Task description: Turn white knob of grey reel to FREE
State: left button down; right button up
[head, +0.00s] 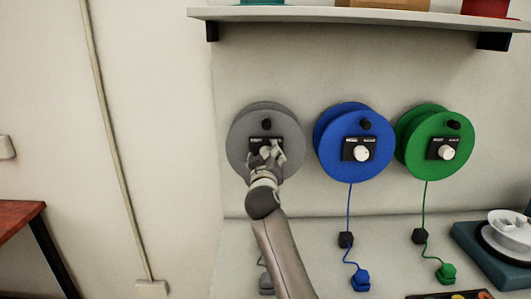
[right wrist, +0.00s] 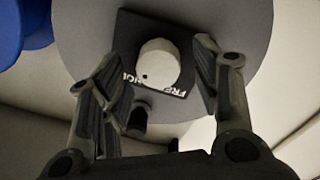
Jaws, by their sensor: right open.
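The grey reel (head: 240,137) is mounted on the wall at the left of a row of reels. My right gripper (head: 265,158) is in front of its black label plate and hides the knob in the head view. In the right wrist view the white knob (right wrist: 158,64) sits on the black plate (right wrist: 128,37), with a small dark dot near its lower left edge. Part of the lettering, including "FR", shows upside down below it. My right gripper (right wrist: 161,90) is open, with a finger on each side of the knob; I cannot tell whether they touch it. My left gripper is not in view.
A blue reel (head: 330,150) and a green reel (head: 418,155) with white knobs hang to the right, with cords running down to plugs. A shelf (head: 350,15) is above.

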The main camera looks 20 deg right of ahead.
jog(key=shift+w+d, duration=0.2)
jog(key=shift+w, duration=0.45)
jog(key=shift+w+d, duration=0.1)
jog(key=shift+w, duration=0.1)
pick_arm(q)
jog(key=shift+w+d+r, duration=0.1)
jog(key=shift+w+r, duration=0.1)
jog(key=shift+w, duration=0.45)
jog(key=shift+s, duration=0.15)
pick_arm(e)
jog(key=c, duration=1)
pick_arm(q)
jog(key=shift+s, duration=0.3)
pick_arm(e)
jog(key=shift+c, duration=0.2)
